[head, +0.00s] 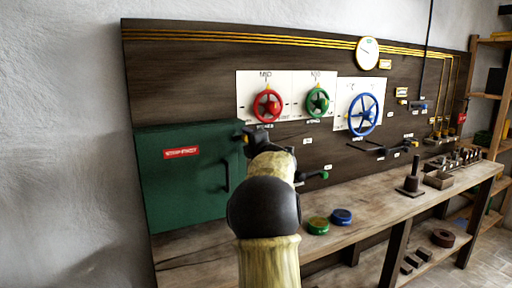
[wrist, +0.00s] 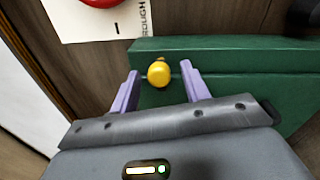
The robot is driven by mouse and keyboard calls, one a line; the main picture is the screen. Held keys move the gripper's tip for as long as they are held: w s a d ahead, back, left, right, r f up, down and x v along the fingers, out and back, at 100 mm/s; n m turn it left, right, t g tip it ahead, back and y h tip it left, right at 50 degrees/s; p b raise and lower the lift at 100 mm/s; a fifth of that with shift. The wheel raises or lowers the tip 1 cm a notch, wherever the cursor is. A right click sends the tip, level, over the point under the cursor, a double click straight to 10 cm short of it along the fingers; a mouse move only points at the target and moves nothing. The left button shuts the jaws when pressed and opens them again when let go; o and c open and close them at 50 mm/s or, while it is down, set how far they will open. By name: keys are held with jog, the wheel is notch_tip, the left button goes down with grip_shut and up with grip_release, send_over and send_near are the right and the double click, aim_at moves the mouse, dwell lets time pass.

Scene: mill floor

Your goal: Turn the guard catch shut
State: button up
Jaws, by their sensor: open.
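The green guard box (head: 165,195) with a red label (head: 181,152) is fixed to the dark board at the left. It also shows in the wrist view (wrist: 240,62). A yellow round knob (wrist: 158,75), apparently the guard catch, stands at the edge of the green box. My gripper (wrist: 159,78) is open, with its two pale purple fingers either side of the knob and a gap visible on both sides. In the head view my gripper (head: 247,136) is at the box's upper right corner, and my arm hides most of the catch.
Red (head: 267,105), green (head: 317,102) and blue (head: 362,114) handwheels are on the board to the right. A black lever with a green end (head: 316,176) sticks out beside my arm. The bench (head: 375,217) below holds green (head: 318,226) and blue (head: 341,216) round pieces.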

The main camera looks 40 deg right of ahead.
jog(key=b+v, duration=0.1)
jog(key=v, duration=1.6)
jog(key=shift+b, duration=0.4)
jog(key=shift+s+a, duration=0.1)
jog(key=w+a+f+m+g, duration=0.4)
jog(key=a+f+m+g, duration=0.2)
jog(key=a+f+m, duration=0.95)
jog(key=s+a+f+m+g+y, duration=0.2)
jog(key=s+a+f+g+y, duration=0.2)
jog(key=s+a+f+g, duration=0.95)
jog(key=s+a+r+t+p, duration=0.1)
jog(key=a+r+t+p, duration=0.1)
jog(key=r+p, duration=0.7)
jog(key=s+a+r+t+p, duration=0.1)
jog(key=a+r+p, duration=0.3)
jog(key=r+p, duration=0.5)
jog(key=p, duration=0.6)
jog(key=shift+s+t, duration=0.2)
jog(key=shift+t, duration=0.15)
